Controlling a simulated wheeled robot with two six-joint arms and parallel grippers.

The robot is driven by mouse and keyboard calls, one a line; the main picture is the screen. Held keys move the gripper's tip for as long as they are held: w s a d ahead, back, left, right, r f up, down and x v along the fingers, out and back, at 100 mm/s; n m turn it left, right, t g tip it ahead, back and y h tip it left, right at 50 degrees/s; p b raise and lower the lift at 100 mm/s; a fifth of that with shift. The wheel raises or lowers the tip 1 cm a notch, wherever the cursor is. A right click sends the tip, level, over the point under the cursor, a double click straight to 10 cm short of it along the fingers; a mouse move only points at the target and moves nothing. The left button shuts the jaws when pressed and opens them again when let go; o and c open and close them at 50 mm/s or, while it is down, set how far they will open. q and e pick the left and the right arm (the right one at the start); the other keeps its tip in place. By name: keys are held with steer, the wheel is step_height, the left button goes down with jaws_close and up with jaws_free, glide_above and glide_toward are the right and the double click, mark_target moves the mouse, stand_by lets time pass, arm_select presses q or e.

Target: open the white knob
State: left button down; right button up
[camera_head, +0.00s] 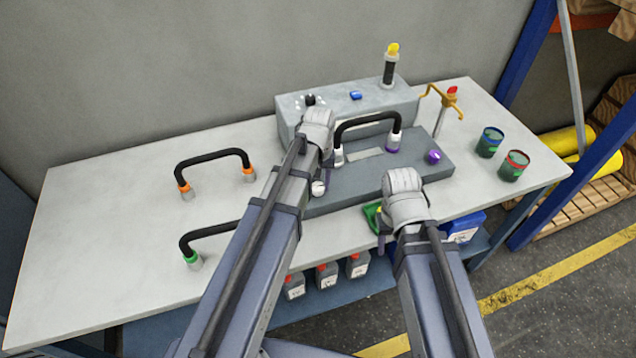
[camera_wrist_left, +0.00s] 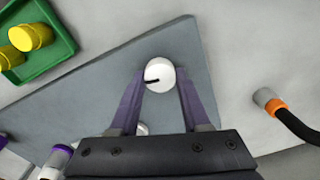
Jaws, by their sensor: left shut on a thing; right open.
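The white knob (camera_wrist_left: 160,74) is a round white disc with a short black line, near one edge of the grey panel (camera_wrist_left: 185,45). In the head view the knob (camera_head: 318,188) shows at the panel's left end, just below my left gripper (camera_head: 323,180). The purple fingers of my left gripper (camera_wrist_left: 162,84) stand on either side of the knob and are shut on it. My right gripper (camera_head: 383,228) is open over the front edge of the table, by the green tray (camera_head: 371,219), and its fingers are mostly hidden by the arm.
A black hose with white and purple ends (camera_head: 365,122) and a purple knob (camera_head: 433,157) are on the panel. A grey box (camera_head: 370,108) stands behind. An orange-ended hose (camera_head: 212,157) and a green-ended hose (camera_head: 207,233) stand left. Two cans (camera_head: 489,143) stand right.

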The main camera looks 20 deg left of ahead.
mark_target(319, 185)
arm_select(q)
steer(key=shift+c, duration=1.8)
jaws_free()
steer(key=shift+r, duration=0.1)
step_height(319, 185, up, 8)
steer(key=p, duration=0.8)
steer(key=shift+f, duration=0.2)
steer(key=s+d+f+m+b, duration=0.1)
steer(key=s+d+m, duration=0.2)
steer(key=s+d, duration=0.2)
steer(key=s+d+f+m+y+b, duration=0.1)
steer(key=s+d+m, duration=0.3)
steer(key=s, duration=0.5)
steer(key=shift+s+d, duration=0.25)
steer(key=shift+d, duration=0.4)
steer(key=shift+f, duration=0.1)
